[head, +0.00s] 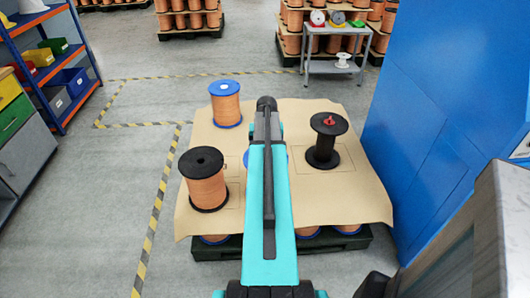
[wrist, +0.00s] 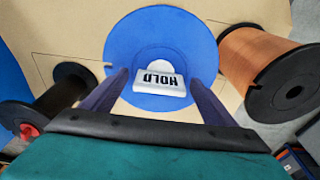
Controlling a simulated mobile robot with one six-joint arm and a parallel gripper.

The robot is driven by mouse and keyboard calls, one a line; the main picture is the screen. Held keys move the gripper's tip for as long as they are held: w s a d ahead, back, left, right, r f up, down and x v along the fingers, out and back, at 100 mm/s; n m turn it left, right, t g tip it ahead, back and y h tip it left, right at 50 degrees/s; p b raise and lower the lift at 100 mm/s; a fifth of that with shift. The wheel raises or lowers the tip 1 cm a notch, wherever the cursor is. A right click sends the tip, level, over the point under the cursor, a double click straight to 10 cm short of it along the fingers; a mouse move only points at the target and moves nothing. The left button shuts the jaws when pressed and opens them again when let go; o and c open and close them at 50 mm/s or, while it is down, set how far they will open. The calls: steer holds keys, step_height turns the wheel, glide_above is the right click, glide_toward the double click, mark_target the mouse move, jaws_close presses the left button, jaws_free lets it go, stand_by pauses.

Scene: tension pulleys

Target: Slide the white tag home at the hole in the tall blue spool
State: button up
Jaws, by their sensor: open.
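A white tag with the word HOLD, upside down in the wrist view (wrist: 160,82), sits at the centre of a blue spool's round flange (wrist: 160,27). A pale round patch shows just above the tag; whether it is the hole, and how deep the tag sits, I cannot tell. My gripper (wrist: 158,78) is open, one dark finger on each side of the tag with small gaps visible. In the head view my arm hides most of the blue spool; only a sliver of blue (head: 246,158) shows. Another blue-flanged copper spool (head: 225,104) stands at the back left.
A black-flanged copper spool (head: 204,180) stands to the left and a black spool with a red piece on top (head: 327,140) to the right. All stand on a cardboard sheet (head: 355,195) over a pallet. A blue panel (head: 425,110) rises at the right; a shelf rack (head: 60,60) is left.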

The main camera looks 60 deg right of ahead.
step_height(320, 180, up, 14)
steer(key=s+a, duration=0.1)
steer(key=shift+s+a+f, duration=0.15)
steer(key=shift+a+f, duration=0.05)
steer(key=shift+a, duration=0.15)
stand_by(0.5)
stand_by(0.8)
